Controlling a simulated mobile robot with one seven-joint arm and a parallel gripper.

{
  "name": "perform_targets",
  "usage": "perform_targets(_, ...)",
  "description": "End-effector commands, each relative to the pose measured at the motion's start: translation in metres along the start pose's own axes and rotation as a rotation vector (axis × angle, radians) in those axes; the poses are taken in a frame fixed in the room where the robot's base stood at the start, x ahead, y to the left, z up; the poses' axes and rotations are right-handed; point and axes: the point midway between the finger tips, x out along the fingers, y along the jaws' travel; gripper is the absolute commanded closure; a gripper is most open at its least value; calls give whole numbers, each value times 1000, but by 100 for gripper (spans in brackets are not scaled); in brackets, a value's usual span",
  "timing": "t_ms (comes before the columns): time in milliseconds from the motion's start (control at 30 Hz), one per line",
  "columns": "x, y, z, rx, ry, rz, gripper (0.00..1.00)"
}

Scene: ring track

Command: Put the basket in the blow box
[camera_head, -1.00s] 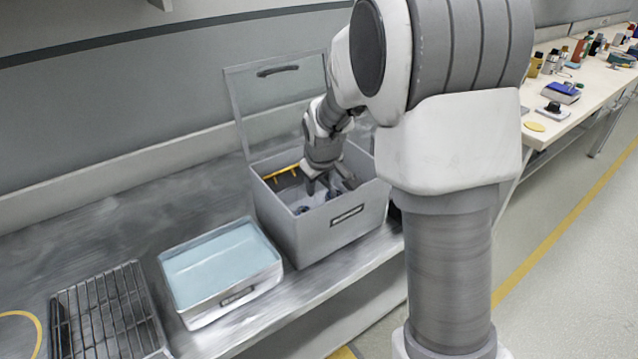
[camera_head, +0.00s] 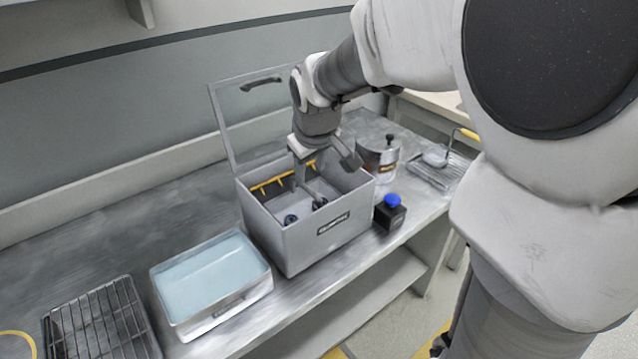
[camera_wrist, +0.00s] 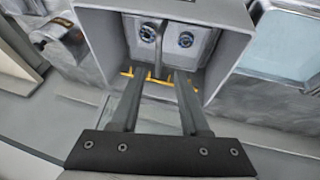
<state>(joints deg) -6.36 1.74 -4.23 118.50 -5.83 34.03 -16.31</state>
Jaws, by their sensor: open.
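The blow box (camera_head: 292,238) is a grey, dark-labelled box on the metal bench, its lid (camera_head: 250,115) raised. A yellow pronged strip (camera_head: 270,185) runs along its inner back wall; two dark round fittings show on a pale inner surface. My gripper (camera_head: 332,180) is open above the box, its fingers pointing down into the opening. In the wrist view a thin grey bar (camera_wrist: 158,48) shows between the fingertips; I cannot tell whether it belongs to a basket or whether the fingers touch it. No basket can be clearly made out in the box.
A tray of pale blue liquid (camera_head: 212,277) and a wire rack (camera_head: 98,322) stand left of the box. A blue-topped black object (camera_head: 390,212), a metal canister (camera_head: 378,160) and a mesh tray (camera_head: 438,172) are on the right. My arm covers the right side.

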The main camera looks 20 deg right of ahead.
Motion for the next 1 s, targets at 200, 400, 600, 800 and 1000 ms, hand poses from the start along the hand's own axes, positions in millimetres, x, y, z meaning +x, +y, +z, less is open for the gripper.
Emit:
perform_targets(200,-66,-12,48,134,24,-12,55)
perform_targets(400,-110,-31,101,255,37,-24,55)
perform_targets(600,-134,-52,148,352,46,-31,55)
perform_targets(800,-141,-62,171,399,47,-33,55)
perform_targets(1000,-141,-63,174,406,45,-34,55)
